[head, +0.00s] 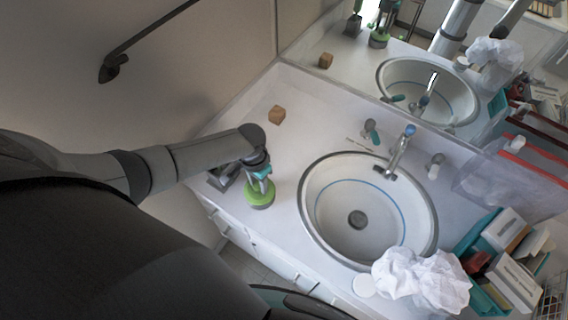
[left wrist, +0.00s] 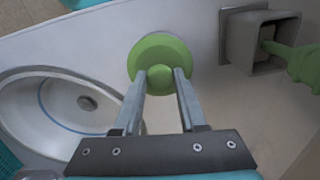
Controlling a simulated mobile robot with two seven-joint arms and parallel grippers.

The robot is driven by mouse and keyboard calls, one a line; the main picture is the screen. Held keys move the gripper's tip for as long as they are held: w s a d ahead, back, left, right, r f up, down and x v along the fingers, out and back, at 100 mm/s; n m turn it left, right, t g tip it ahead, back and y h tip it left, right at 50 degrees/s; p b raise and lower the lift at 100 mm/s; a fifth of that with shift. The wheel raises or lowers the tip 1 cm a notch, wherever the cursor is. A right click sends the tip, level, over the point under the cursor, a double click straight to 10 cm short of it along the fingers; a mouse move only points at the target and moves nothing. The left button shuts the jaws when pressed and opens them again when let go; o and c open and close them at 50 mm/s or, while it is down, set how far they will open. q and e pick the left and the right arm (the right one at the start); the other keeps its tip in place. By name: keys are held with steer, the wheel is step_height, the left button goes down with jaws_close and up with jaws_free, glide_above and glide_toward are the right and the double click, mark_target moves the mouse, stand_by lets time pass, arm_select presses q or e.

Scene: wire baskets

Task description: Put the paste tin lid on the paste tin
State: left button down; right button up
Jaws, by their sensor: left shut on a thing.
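The green round lid (head: 260,195) with a knob is at the counter's left front, below my left gripper (head: 258,168). In the left wrist view the lid (left wrist: 148,47) shows as a green disc, with its round knob between the two fingertips of my left gripper (left wrist: 165,72). The gripper is shut on that knob. My right gripper is not in view.
A grey square holder (left wrist: 238,42) with a green object in it stands close beside the lid. A wooden cube (head: 277,115) sits behind. The sink (head: 330,217) is to the right, with a tap (head: 399,150), crumpled white cloth (head: 420,278) and teal crate (head: 482,297) beyond.

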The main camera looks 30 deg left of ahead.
arm_select(q)
steer(key=shift+f+b, duration=0.45)
steer(key=shift+f, duration=0.15)
stand_by(0.4)
steer(key=shift+c, duration=1.9)
jaws_free()
steer(key=shift+r, duration=0.1)
steer(key=shift+r+p, duration=1.35)
steer(key=shift+p, duration=0.1)
steer(key=shift+r, duration=2.55)
steer(key=shift+r, duration=0.15)
step_height(320, 180, up, 15)
